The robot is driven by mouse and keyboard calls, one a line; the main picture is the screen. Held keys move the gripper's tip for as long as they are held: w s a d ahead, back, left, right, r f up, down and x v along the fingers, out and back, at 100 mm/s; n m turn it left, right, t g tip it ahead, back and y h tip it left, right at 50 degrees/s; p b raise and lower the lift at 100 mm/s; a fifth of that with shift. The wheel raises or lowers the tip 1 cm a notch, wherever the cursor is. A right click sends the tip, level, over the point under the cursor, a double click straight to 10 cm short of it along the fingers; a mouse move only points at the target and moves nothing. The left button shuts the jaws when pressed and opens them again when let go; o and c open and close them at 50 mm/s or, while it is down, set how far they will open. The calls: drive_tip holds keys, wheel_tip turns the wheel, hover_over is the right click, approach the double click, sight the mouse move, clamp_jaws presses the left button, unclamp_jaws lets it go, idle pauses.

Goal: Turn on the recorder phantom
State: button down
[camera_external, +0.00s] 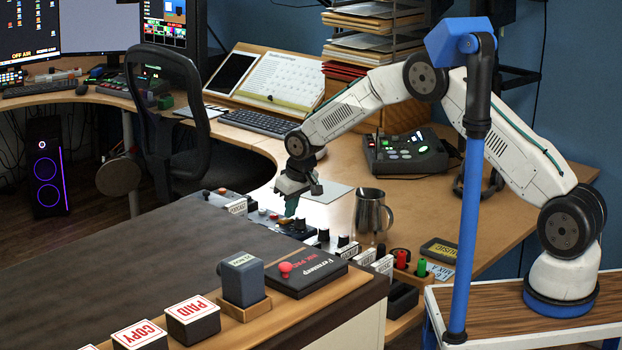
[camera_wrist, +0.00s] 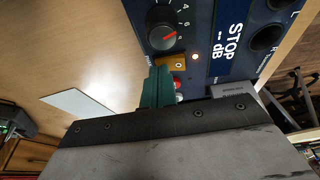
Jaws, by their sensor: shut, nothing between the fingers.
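The recorder's dark blue panel (camera_wrist: 205,75) fills the upper right of the wrist view. It has a black knob with a red pointer (camera_wrist: 165,27) and a display reading "STOP -- dB" (camera_wrist: 233,40). A small brass plate (camera_wrist: 170,62) lies below the knob, with a small lit lamp (camera_wrist: 196,57) to its right. A red button (camera_wrist: 179,86) shows beside my fingers. I cannot read which control is the phantom one. My gripper (camera_wrist: 158,85) is shut and empty, its green fingertips close to the brass plate; contact is unclear. In the external view my gripper (camera_external: 291,208) points down at the row of small controls.
A metal mug (camera_external: 372,215) stands just right of my gripper. A black console (camera_external: 405,152) sits behind on the wooden desk. The dark desktop (camera_external: 150,265) at left is mostly clear.

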drive_tip(key=shift+s+f, duration=0.1)
drive_tip(key=shift+s, duration=0.05)
drive_tip(key=shift+s+a+r, duration=0.2)
drive_tip(key=shift+s+a, duration=0.25)
drive_tip(key=shift+a, duration=0.1)
drive_tip(key=r, duration=0.4)
drive_tip(key=shift+w+d+r, duration=0.15)
drive_tip(key=shift+w+r, duration=0.1)
drive_tip(key=d+r, duration=0.3)
drive_tip(key=r, duration=0.6)
drive_tip(key=shift+s+d, duration=0.2)
drive_tip(key=shift+s, duration=0.2)
drive_tip(key=shift+f, duration=0.1)
